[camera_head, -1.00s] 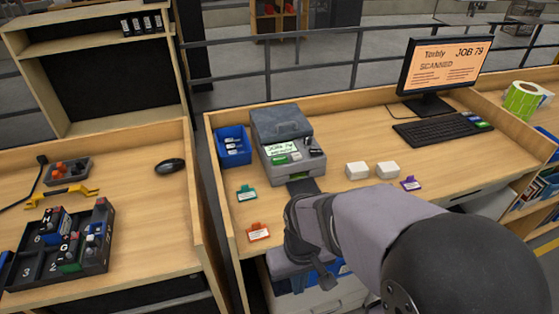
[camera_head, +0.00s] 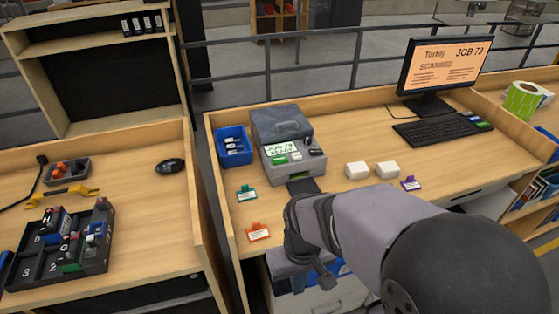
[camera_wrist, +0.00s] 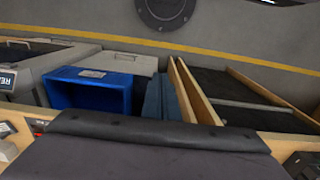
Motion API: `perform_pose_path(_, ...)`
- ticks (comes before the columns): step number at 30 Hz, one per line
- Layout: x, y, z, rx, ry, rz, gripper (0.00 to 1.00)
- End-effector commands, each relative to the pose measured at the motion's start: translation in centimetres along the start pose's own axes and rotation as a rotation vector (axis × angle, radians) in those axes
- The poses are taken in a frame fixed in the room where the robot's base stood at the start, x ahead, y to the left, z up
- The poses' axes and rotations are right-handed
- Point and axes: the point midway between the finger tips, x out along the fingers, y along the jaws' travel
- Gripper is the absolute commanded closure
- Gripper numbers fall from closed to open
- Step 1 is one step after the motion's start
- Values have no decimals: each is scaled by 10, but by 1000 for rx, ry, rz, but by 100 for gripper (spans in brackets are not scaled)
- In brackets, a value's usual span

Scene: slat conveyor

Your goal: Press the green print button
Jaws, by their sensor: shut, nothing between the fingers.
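The green print button (camera_head: 280,160) is on the sloped front panel of the grey label printer (camera_head: 282,125), below its small lit screen (camera_head: 281,148). Dark controls sit to the right of the button. My gripper (camera_head: 310,240) is at the end of my grey arm, in front of and below the printer, near the desk's front edge. It is shut and empty, apart from the button. Its fingertips are hard to make out against the dark wrist. The button is not visible in the wrist view.
A blue bin (camera_head: 234,146) stands left of the printer. Green (camera_head: 246,193) and orange (camera_head: 259,232) tags lie in front. The wrist view shows another blue bin (camera_wrist: 90,92).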

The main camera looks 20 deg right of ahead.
Motion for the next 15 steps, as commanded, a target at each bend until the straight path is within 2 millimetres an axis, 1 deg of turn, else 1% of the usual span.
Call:
perform_pose_path(11, 0, 0, 0, 0, 0, 0, 100)
perform_pose_path(15, -4, 2, 0, 11, -1, 0, 100)
